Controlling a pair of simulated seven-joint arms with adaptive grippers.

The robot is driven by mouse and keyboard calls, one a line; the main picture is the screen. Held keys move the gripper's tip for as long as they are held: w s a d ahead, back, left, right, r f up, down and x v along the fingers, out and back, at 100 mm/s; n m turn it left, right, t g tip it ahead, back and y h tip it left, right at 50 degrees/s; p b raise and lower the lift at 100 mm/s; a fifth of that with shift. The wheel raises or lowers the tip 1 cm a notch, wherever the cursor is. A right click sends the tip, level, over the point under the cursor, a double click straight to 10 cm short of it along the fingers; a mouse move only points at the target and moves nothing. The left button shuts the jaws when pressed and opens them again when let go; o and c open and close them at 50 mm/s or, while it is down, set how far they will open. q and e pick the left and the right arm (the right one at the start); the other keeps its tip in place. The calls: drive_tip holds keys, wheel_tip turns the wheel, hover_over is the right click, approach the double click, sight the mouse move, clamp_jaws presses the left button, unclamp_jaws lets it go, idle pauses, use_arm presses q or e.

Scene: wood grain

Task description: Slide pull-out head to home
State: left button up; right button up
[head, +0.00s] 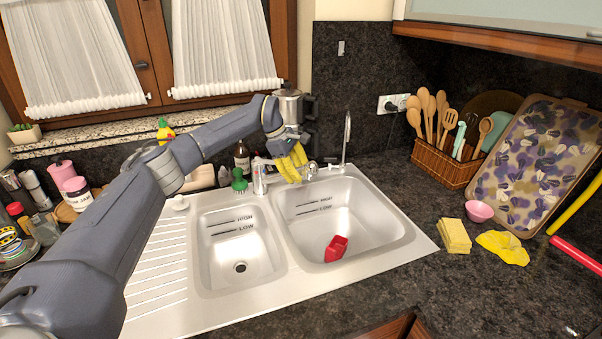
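My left gripper (292,166) with yellow fingers is at the back edge of the sink, close to the silver faucet (259,177). The fingers point down behind the basins and hide part of the fittings there. I cannot tell whether they touch or hold the pull-out head, nor which silver part that head is. A thin upright silver spout (346,136) stands at the back right, apart from the gripper. The steel sink (190,315) has two basins. My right gripper is not in view.
A red object (336,248) lies in the right basin. A green brush (239,181) and dark bottle (242,157) stand behind the left basin.

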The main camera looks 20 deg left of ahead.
use_arm(q)
drive_tip(key=o, duration=0.4)
drive_tip(key=v, duration=1.2)
idle(0.3)
